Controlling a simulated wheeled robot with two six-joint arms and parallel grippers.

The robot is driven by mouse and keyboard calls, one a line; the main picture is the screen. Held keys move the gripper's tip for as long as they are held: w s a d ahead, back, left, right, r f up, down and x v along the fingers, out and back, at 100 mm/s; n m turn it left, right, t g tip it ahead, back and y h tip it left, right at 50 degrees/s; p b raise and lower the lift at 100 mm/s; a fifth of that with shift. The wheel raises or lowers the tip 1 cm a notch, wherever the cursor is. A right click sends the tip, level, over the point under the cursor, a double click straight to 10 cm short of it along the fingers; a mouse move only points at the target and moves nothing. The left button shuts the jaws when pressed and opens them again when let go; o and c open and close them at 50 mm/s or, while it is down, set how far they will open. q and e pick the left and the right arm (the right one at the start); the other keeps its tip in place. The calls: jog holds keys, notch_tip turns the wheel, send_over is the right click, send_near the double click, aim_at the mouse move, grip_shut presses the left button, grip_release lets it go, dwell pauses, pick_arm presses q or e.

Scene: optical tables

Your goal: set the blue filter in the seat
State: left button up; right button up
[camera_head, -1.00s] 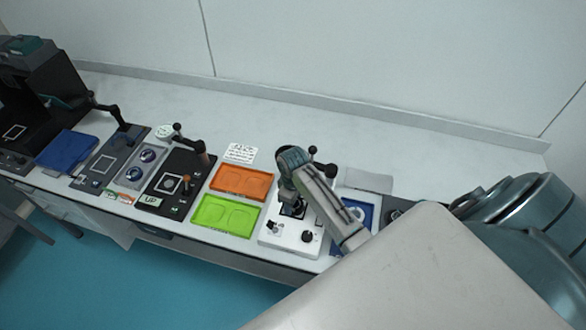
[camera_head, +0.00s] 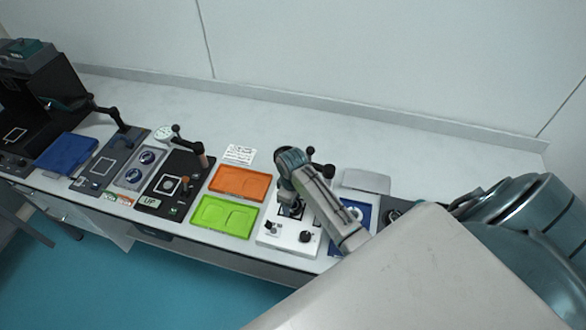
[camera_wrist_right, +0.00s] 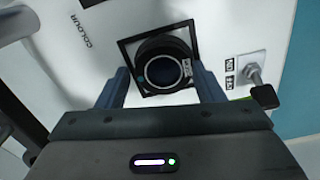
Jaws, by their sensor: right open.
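A round black-rimmed filter (camera_wrist_right: 163,74) with dark bluish glass sits inside a black square frame (camera_wrist_right: 124,46) on a white panel (camera_wrist_right: 222,25) marked COLOUR. I take it for the blue filter and the frame for the seat; whether it is fully down I cannot tell. My right gripper (camera_wrist_right: 161,82) is open, with one finger on each side of the filter and gaps beside it. In the head view, the white panel (camera_head: 275,237) lies under my right gripper (camera_head: 291,208), which hides most of the seat. My left gripper is not in view.
A switch (camera_wrist_right: 258,82) with a black knob stands right of the seat in the wrist view. In the head view, an orange tray (camera_head: 240,182) and a green tray (camera_head: 224,217) lie left of the panel. A black station (camera_head: 160,205) with an upright arm stands further left.

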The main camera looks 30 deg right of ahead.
jog(key=shift+s+a+f, duration=0.35)
jog(key=shift+s+f, duration=0.2)
jog(key=shift+f, duration=0.15)
jog(key=shift+w+r, duration=0.15)
jog(key=shift+r, duration=0.3)
jog(key=r+b, duration=0.1)
jog(key=r, duration=0.1)
jog(key=r+b, duration=0.1)
jog(key=r, duration=0.4)
jog(key=shift+w+r+b, duration=0.2)
jog(key=shift+w+b, duration=0.1)
jog(key=shift+b, duration=0.1)
notch_tip(320, 180, up, 5)
jog(key=shift+d+r+p, duration=0.15)
jog(key=shift+r+p, duration=0.05)
jog(key=shift+p, duration=0.95)
jog(key=shift+f, duration=0.1)
